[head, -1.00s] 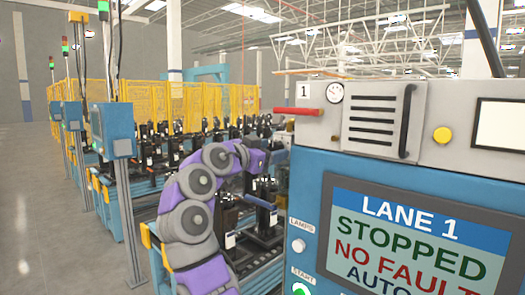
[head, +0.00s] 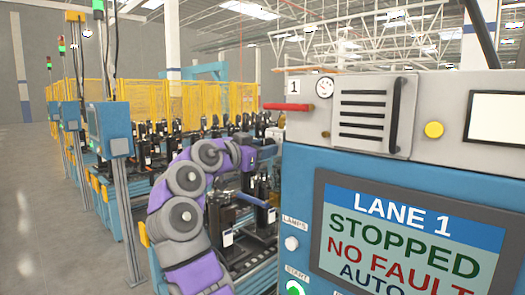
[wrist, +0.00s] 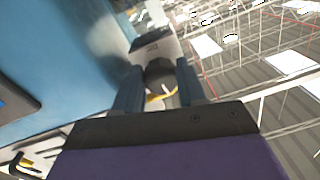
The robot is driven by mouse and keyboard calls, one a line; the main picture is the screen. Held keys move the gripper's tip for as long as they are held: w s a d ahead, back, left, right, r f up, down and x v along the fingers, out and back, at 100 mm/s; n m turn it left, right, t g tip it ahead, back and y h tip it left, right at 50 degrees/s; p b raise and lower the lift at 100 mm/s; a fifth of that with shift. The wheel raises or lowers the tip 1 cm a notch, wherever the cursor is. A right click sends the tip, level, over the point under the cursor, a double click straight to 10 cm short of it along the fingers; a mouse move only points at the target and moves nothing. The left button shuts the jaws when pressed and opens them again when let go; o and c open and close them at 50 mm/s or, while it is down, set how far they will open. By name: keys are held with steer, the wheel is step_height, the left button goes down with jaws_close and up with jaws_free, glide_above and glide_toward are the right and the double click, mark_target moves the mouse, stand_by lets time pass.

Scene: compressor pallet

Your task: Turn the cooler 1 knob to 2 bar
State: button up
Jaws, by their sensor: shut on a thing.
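The cooler 1 unit (head: 360,112) is the grey box marked 1 on top of the blue cabinet. It has a small round white gauge (head: 325,88) on its front; the needle is too small to read. In the wrist view, my gripper (wrist: 158,72) has its two blue-grey fingers on either side of a dark round knob (wrist: 160,76), shut on it. A pale grey block (wrist: 153,47) shows just beyond the knob. In the head view my purple and grey arm reaches up behind the cabinet's left edge, and my gripper and the knob are hidden there.
The blue cabinet (head: 300,185) carries a screen (head: 405,240) reading LANE 1, STOPPED, NO FAULT. A red handle (head: 288,107) sticks out left of the gauge. Pallet lines with black units stand behind my arm. Open grey floor (head: 45,215) lies at left.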

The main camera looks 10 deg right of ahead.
steer(key=shift+s+r+n+b, duration=0.1)
steer(key=shift+n+b, duration=0.9)
steer(key=shift+n, duration=0.2)
steer(key=n, duration=0.3)
steer(key=shift+s+r, duration=0.15)
steer(key=shift+r, duration=0.1)
steer(key=n+p, duration=0.2)
steer(key=n, duration=0.1)
steer(key=shift+r+n+p, duration=0.1)
steer(key=shift+n+p, duration=0.25)
steer(key=shift+n, duration=0.05)
steer(key=shift+n+p, duration=0.95)
steer(key=shift+n, duration=0.05)
steer(key=shift+f, duration=0.3)
steer(key=o, duration=1)
steer(key=shift+w+a, duration=0.2)
steer(key=shift+a, duration=0.1)
steer(key=shift+o, duration=0.2)
steer(key=shift+a, duration=0.1)
